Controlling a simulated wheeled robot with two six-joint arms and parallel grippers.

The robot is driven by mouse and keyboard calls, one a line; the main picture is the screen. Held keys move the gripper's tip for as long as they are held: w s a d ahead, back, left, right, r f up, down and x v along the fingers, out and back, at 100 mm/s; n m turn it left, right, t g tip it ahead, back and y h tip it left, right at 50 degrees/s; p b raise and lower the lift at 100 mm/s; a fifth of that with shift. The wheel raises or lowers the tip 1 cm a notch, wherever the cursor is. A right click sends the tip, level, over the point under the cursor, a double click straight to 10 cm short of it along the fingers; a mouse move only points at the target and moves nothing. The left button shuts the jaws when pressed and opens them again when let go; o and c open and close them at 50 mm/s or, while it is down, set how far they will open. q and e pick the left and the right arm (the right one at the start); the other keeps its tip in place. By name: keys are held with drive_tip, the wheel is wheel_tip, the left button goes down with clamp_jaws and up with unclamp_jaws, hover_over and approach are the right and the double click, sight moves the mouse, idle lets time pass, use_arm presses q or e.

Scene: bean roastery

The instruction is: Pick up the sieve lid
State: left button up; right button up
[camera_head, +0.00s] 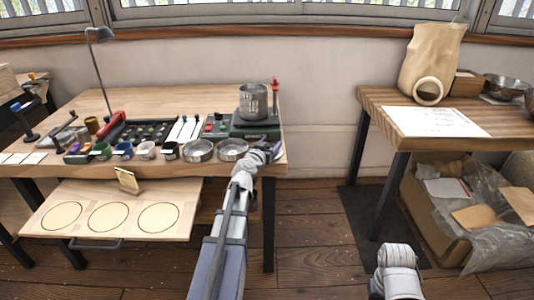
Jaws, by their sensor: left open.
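Two shallow round metal pieces sit near the front edge of the left table: one on the left (198,151) and one on the right (231,149). I cannot tell for sure which of them is the sieve lid. My left gripper (270,151) is at the table's front right corner, just right of the right-hand metal piece and apart from it. It is open, small in view, with nothing seen between its fingers. Part of my right arm shows at the bottom right, but its gripper is not seen.
A metal pot (253,102) stands on a dark green device (256,124) behind my left gripper. Several small cups and a black tray (150,131) crowd the left table (130,100). A pulled-out board (110,190) with round outlines juts out below.

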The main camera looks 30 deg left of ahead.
use_arm(q)
clamp_jaws()
idle(0.3)
drive_tip(key=shift+r, duration=0.1)
idle(0.4)
wheel_tip(320, 180, up, 10)
drive_tip(key=p, duration=1)
